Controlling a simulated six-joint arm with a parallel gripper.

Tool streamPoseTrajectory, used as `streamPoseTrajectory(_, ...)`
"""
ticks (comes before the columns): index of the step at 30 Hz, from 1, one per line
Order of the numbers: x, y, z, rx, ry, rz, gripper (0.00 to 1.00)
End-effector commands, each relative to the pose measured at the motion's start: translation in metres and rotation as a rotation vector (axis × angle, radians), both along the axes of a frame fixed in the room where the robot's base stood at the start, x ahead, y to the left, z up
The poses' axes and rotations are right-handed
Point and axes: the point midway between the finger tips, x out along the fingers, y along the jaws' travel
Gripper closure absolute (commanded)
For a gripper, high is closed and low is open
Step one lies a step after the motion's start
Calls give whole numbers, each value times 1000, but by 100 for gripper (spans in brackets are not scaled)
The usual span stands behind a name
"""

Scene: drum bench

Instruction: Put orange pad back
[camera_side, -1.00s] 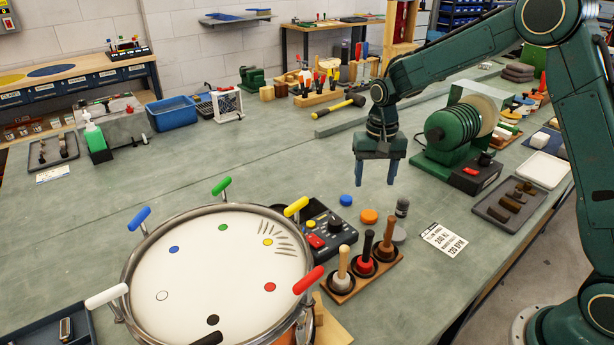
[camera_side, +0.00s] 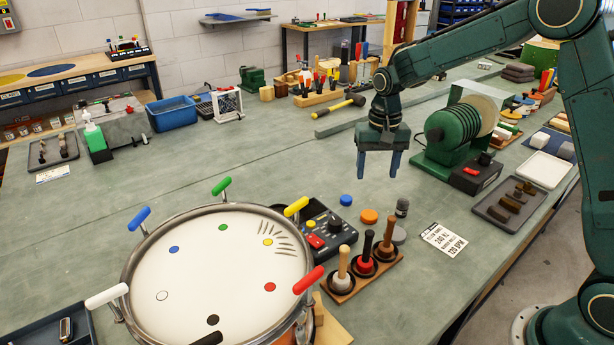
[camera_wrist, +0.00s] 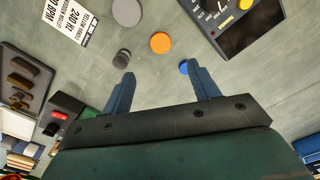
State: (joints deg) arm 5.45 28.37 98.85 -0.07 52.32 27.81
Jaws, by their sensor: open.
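The orange pad (camera_side: 369,216) is a flat round disc lying on the green bench, between the blue pad (camera_side: 345,200) and the grey pad (camera_side: 398,235). In the wrist view the orange pad (camera_wrist: 160,43) lies beyond the fingertips, roughly midway between them. My gripper (camera_side: 377,175) is open and empty, held above the bench behind the pad. In the wrist view its two blue fingers (camera_wrist: 158,70) are wide apart, and the blue pad shows beside the right fingertip.
A mallet rack (camera_side: 365,270) and a control box (camera_side: 325,230) stand near the pads. A large drum (camera_side: 215,280) fills the front left. A green machine (camera_side: 445,135) stands right of my gripper. A printed card (camera_side: 443,239) lies right of the pads.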

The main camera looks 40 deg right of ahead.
Motion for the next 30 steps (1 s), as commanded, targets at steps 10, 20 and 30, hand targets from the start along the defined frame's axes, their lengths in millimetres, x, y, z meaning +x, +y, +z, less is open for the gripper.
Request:
streamPoseTrajectory(10, -38, 11, 57, -12, -82, 93, 40)
streamPoseTrajectory(20, -100, 23, 112, -34, -186, 218, 40)
streamPoseTrajectory(30, -170, 33, 145, -65, -290, 345, 40)
